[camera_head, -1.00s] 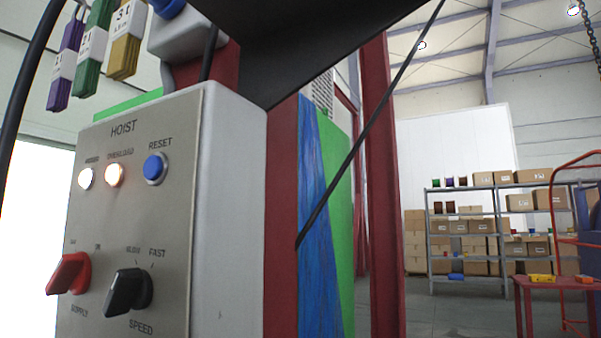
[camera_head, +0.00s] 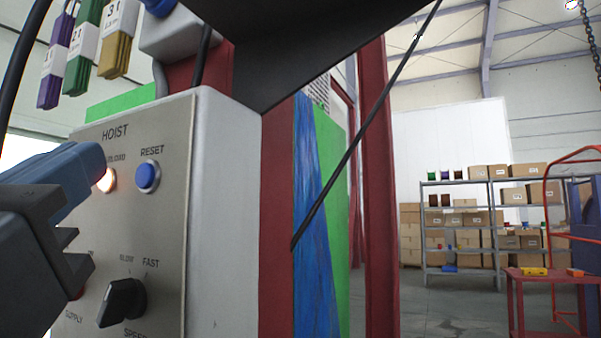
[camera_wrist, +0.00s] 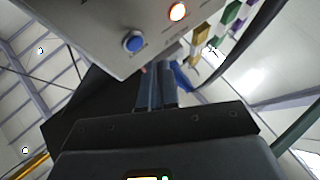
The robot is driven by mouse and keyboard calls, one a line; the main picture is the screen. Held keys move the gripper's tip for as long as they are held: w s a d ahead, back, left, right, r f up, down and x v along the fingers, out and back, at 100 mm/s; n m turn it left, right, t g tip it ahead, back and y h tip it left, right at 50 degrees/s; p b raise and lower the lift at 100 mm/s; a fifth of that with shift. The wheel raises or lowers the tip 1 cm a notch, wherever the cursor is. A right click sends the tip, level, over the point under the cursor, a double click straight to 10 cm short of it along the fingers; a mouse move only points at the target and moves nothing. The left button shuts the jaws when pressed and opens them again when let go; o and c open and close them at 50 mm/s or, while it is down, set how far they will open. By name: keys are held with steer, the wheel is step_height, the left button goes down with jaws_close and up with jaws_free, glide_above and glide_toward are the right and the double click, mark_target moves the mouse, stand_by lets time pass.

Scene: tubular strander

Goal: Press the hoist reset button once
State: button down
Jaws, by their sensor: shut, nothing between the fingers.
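The hoist panel (camera_head: 165,225) is a grey box on the left. Its blue reset button (camera_head: 148,176) has a pale rim and sits under the RESET label; it also shows in the wrist view (camera_wrist: 132,43). My gripper (camera_head: 98,160) has come in from the left edge, fingers shut and empty. In the head view its tips overlap the panel left of the button, beside the lit overload lamp (camera_head: 108,180). In the wrist view the shut fingers (camera_wrist: 157,72) appear below and right of the button, apart from it. My gripper hides the other lamp.
The black speed knob (camera_head: 122,302) sticks out below the button, and the red supply knob (camera_head: 76,294) is mostly hidden. Coloured tags (camera_head: 85,50) hang above the panel. A red post (camera_head: 377,200) stands to the right. Shelves with boxes (camera_head: 465,225) stand far back.

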steer(key=shift+w+d, duration=0.25)
steer(key=shift+w, duration=0.4)
steer(key=shift+w+d, duration=0.1)
stand_by(1.6)
steer(key=shift+w+d+b, duration=0.1)
steer(key=shift+w+b, duration=0.2)
steer(key=shift+w+d, duration=0.15)
steer(key=shift+w, duration=0.2)
stand_by(0.9)
steer(key=shift+s, duration=0.15)
steer(key=shift+s+a+b, duration=0.3)
steer(key=shift+s+b, duration=0.1)
steer(key=shift+s, duration=0.2)
steer(key=shift+s, duration=0.1)
steer(key=s, duration=0.1)
steer(key=s+a, duration=0.1)
steer(key=s, duration=0.1)
steer(key=s+a+b, duration=0.1)
steer(key=shift+s, duration=0.25)
